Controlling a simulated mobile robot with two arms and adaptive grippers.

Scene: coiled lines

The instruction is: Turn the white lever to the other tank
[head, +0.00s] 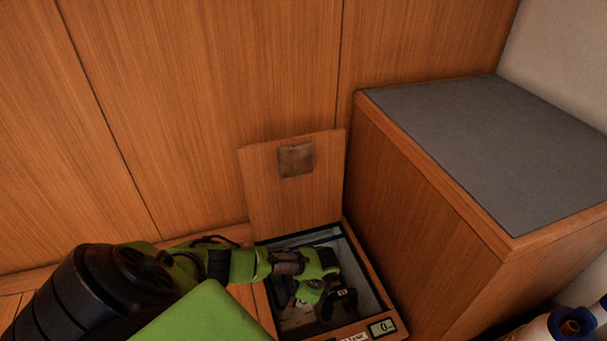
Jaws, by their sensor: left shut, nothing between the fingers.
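My left arm comes in from the lower left and reaches down into an open floor compartment (375,303). My left gripper (338,308) is inside the compartment, shut, with nothing seen between its fingers. The white lever cannot be made out; the gripper and wrist cover much of the compartment's inside. Some pale and dark small parts (297,316) show at the bottom, beside the gripper, too small to name. No tank can be made out. My right gripper is not in view.
A wooden lid (262,190) with a brownish square plate stands raised behind the compartment. A small display (382,328) sits on its front rim. A wooden box with a grey top (480,140) stands close on the right. Wooden panels (200,100) close off the back. White and blue items (545,328) lie lower right.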

